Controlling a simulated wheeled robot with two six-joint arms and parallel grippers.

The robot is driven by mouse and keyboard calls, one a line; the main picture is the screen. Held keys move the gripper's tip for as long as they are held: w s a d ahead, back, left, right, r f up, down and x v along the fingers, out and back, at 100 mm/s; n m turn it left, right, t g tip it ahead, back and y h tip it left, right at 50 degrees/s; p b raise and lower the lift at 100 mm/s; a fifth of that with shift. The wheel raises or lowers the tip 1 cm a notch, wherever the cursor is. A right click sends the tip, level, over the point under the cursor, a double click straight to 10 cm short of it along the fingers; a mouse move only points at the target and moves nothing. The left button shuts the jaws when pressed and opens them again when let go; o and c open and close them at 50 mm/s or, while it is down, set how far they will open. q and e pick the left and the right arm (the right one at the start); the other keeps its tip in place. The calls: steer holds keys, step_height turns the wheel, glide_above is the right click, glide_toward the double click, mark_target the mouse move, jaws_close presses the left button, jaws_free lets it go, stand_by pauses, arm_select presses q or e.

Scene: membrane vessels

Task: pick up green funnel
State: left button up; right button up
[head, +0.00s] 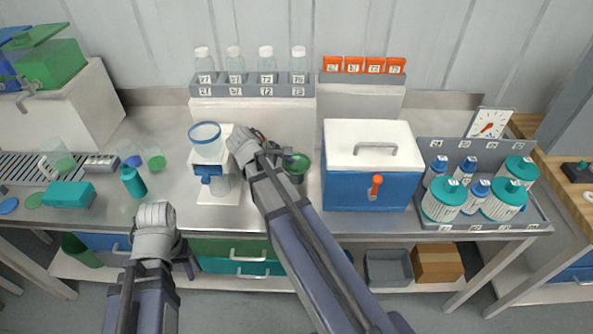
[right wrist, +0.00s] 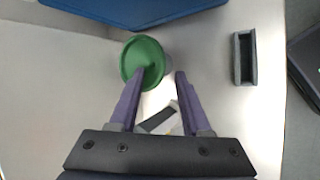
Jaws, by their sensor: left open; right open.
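The green funnel (head: 298,162) sits on a grey holder on the bench, left of the blue-and-white cooler box. It also shows as a round green disc in the right wrist view (right wrist: 143,54). My right gripper (head: 276,152) is open and empty just beside the funnel. In the right wrist view its fingers (right wrist: 162,72) point at the funnel. The left finger overlaps the rim in the picture; the right finger is clear of it. I cannot tell whether they touch. My left gripper (head: 155,211) is open over the bench's front edge, away from the funnel. The right forearm hides some bench.
A filter stand with a blue-rimmed clear cup (head: 205,138) is close left of the right gripper. The cooler (head: 372,165) is close to its right. A bottle rack (head: 252,88) stands behind. A tray of teal-capped bottles (head: 530,215) is at right.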

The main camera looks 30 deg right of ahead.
mark_target(296, 170)
steer(key=shift+b+x, duration=0.75)
steer(key=shift+x, duration=0.5)
steer(key=f+b, duration=0.1)
steer(key=w+d+f+b, duration=0.1)
steer(key=f+b, duration=0.1)
steer(key=shift+w+d+f, duration=0.2)
steer(key=shift+d, duration=0.2)
steer(key=shift+r, duration=0.1)
jaws_close()
